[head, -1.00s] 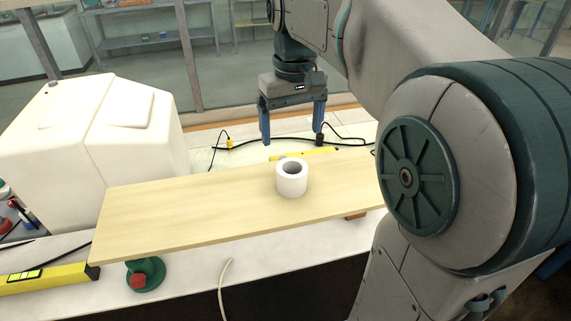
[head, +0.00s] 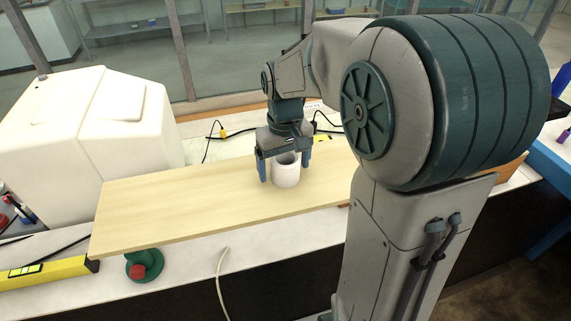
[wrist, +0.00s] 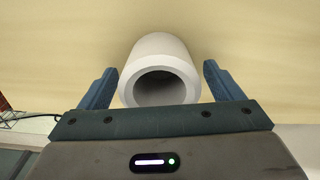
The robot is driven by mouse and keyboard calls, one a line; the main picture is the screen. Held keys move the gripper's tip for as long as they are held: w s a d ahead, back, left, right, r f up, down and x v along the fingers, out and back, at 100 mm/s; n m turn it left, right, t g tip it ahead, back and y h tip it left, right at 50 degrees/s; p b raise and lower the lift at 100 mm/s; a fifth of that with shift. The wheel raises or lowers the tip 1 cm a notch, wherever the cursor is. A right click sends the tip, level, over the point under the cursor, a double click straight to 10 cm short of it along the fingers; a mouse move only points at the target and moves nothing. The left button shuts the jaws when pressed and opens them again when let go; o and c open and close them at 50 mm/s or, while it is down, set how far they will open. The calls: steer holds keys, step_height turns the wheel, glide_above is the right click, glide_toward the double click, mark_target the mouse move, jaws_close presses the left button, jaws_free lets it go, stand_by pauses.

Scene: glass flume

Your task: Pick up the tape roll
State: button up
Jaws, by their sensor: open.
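The white tape roll (head: 286,172) stands upright on a pale wooden board, with its round hole facing up. My gripper (head: 284,173) is open and pointing down at the roll, one finger to its left and one to its right. In the wrist view the tape roll (wrist: 160,65) lies between the two blue fingers of my gripper (wrist: 160,82), with a small gap on each side.
The wooden board (head: 180,205) spans the bench. A large white box-like tank (head: 75,120) stands at the left. A yellow level (head: 45,271) and a green-and-red knob (head: 144,265) are at the front left. Cables (head: 212,140) run behind the board.

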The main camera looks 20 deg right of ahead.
steer(key=shift+f, duration=0.1)
steer(key=c, duration=1.1)
